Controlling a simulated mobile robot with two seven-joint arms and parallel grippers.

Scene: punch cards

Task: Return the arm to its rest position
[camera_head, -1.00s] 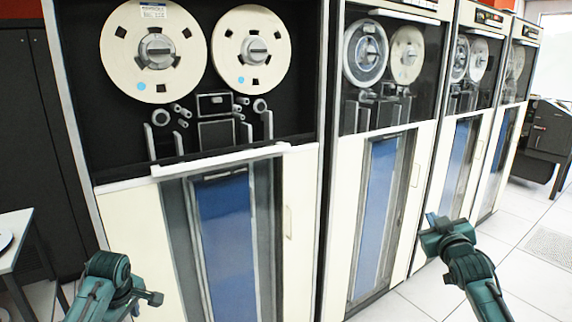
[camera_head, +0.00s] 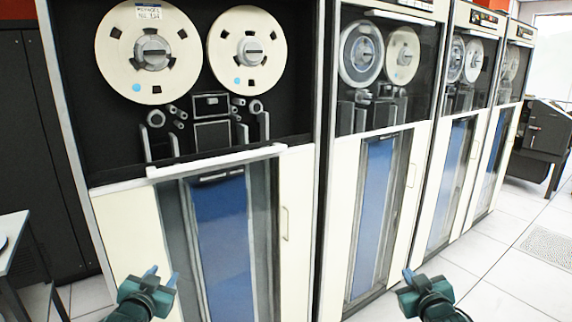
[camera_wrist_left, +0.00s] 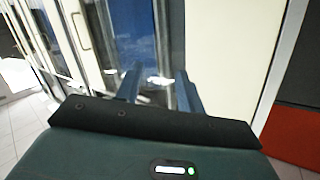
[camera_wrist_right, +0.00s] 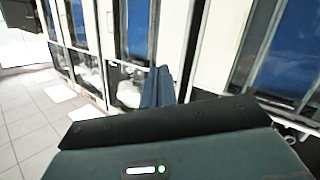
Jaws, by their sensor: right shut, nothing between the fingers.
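My left gripper (camera_head: 162,275) is at the bottom left of the head view, in front of the nearest tape cabinet. Its two fingers stand apart with nothing between them; they also show apart in the left wrist view (camera_wrist_left: 158,85). My right gripper (camera_head: 408,273) is at the lower right, in front of the second cabinet. Its fingers are together and empty, also in the right wrist view (camera_wrist_right: 158,85). Neither gripper appears to touch a cabinet.
The near tape cabinet (camera_head: 130,225) has two cream reels and an opened glass front with a white rail (camera_head: 215,162). More cabinets run back to the right. A table (camera_head: 12,245) stands at the left edge. White tiled floor (camera_head: 500,285) is clear at right.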

